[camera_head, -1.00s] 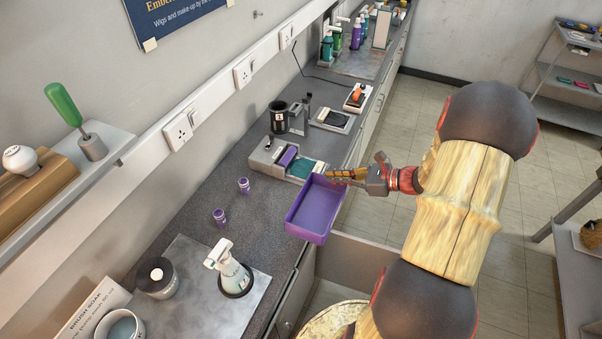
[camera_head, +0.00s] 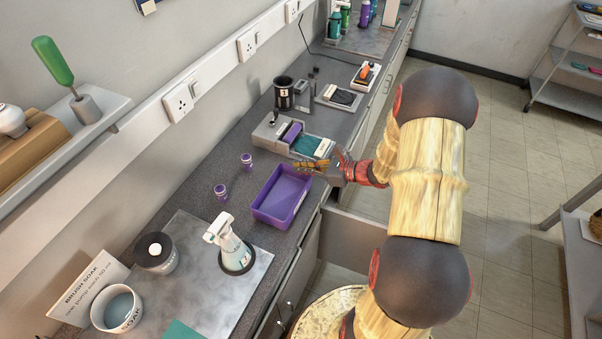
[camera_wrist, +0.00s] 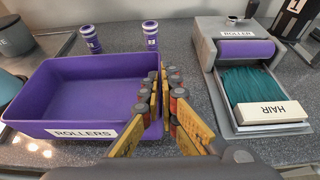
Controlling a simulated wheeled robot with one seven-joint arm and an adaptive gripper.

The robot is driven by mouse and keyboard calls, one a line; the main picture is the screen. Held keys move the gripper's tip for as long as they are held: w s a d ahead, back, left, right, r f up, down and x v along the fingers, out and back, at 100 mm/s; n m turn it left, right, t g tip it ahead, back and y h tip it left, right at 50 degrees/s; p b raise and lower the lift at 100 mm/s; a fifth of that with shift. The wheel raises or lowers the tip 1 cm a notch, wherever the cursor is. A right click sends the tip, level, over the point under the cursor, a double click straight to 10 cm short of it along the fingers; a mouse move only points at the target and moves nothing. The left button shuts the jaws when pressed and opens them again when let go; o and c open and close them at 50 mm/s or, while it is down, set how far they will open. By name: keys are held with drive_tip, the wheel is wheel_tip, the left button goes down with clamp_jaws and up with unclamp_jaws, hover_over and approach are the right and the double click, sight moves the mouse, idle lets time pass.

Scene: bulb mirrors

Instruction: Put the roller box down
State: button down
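The purple roller box (camera_head: 282,194) is an open tray, upright and empty, on or just above the grey counter near its front edge. In the wrist view the box (camera_wrist: 88,88) fills the left side, with a white "ROLLERS" label on its near wall. My gripper (camera_head: 312,167) is at the box's far right corner. In the wrist view my gripper's fingers (camera_wrist: 168,100) stand close together on either side of the box's right wall and look shut on it. The pads hide the exact contact. Whether the box's underside touches the counter is hidden.
Two small purple-and-white cylinders (camera_head: 246,161) stand behind the box. A grey station (camera_head: 268,134) with a teal pad and a "HAIR" label is beyond it. A spray bottle (camera_head: 232,247) on a metal mat is nearer. An open drawer (camera_head: 360,240) is below the counter edge.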

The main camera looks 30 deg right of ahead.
drive_tip(key=shift+f, duration=0.7)
drive_tip(key=shift+f, duration=0.1)
drive_tip(key=c, duration=2.6)
unclamp_jaws()
drive_tip(key=shift+f, duration=0.1)
drive_tip(key=o, duration=0.6)
drive_tip(key=shift+c, duration=0.2)
